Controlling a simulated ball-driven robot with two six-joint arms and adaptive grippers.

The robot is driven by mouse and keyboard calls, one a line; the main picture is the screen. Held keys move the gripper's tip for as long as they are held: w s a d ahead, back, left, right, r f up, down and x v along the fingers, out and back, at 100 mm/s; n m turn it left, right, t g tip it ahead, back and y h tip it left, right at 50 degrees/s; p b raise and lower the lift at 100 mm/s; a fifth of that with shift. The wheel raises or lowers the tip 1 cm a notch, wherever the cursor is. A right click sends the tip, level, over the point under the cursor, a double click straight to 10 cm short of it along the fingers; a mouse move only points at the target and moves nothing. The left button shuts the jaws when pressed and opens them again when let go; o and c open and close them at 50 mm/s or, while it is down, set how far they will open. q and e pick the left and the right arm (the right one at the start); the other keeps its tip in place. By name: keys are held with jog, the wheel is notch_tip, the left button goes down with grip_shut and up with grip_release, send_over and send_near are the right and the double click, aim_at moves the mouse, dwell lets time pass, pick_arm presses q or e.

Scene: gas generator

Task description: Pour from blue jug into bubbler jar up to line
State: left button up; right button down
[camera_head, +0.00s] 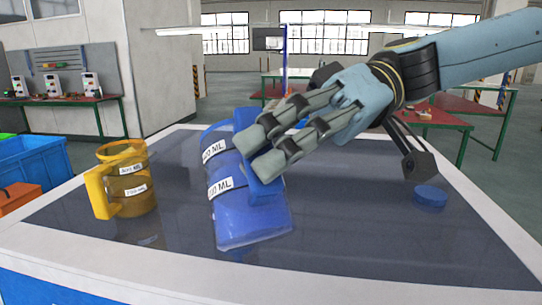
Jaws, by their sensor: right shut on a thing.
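The blue jug (252,219) is see-through, with white volume labels on its side. It stands out at the middle of the table and leans in the picture, its top toward the left. My right gripper (258,155) comes in from the upper right and is shut on the jug's handle side. Its fingers hide part of the handle. I cannot tell whether the jug's base touches the table. I cannot make out a bubbler jar in this view. My left gripper is not in view.
An amber jug (133,186) with white labels stands on the table's left part. A round blue cap (430,197) lies at the right. The dark tabletop (350,245) is clear at front right. Blue (33,160) and orange (17,197) bins stand beyond the left edge.

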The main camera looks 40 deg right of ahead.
aim_at(265, 116)
jog(key=shift+w+d+r+m+b, duration=0.1)
jog(key=shift+w+r+m+b, duration=0.15)
jog(key=shift+r+b, duration=0.2)
jog(key=shift+w+d+r+m+b, duration=0.1)
jog(key=shift+r+m+b, duration=0.2)
jog(key=shift+b, duration=0.25)
dwell(0.8)
jog(key=shift+w+r+m+g+y+b, duration=0.3)
jog(key=shift+r+b, duration=0.15)
jog(key=shift+b, duration=0.55)
dwell(0.7)
jog(key=shift+w+d+r+m+b, duration=0.15)
jog(key=shift+w+r+m+b, duration=0.3)
jog(key=shift+b, duration=1.4)
dwell(1.4)
jog(key=shift+s, duration=0.15)
jog(key=p, duration=0.2)
jog(key=shift+r+p, duration=0.3)
jog(key=shift+r, duration=0.05)
jog(key=shift+f, duration=0.2)
jog(key=shift+s+f+n+p, duration=0.3)
jog(key=shift+p, duration=0.9)
jog(key=shift+s+a+f+p, duration=0.2)
jog(key=shift+f+p, duration=0.15)
jog(key=shift+p, duration=0.15)
